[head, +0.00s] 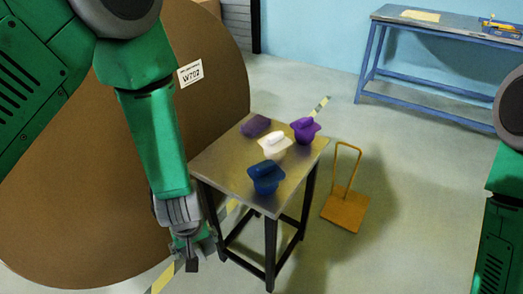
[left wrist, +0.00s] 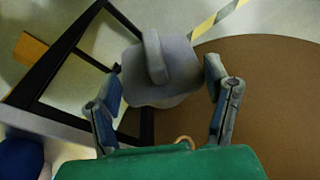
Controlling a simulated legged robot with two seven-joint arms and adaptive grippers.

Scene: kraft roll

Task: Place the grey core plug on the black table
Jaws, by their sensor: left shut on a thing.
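The grey core plug (left wrist: 178,85) has a rounded flange and a raised bar handle. In the left wrist view my left gripper (left wrist: 162,80) has a finger on each side of it and is shut on it. In the head view my left gripper (head: 190,246) hangs low, left of and below the table top; the plug is mostly hidden there. The table (head: 222,165) has a grey metallic top and black legs. A blue plug (head: 266,178), a white plug (head: 273,147), a purple plug (head: 305,130) and a dark purple piece (head: 256,125) sit on it. My right gripper is out of view.
A huge brown kraft roll (head: 90,190) stands left of the table, close to my left arm. An orange trolley (head: 345,208) with an upright handle stands to the right. A blue workbench (head: 440,30) is at the back. The table top's left part is clear.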

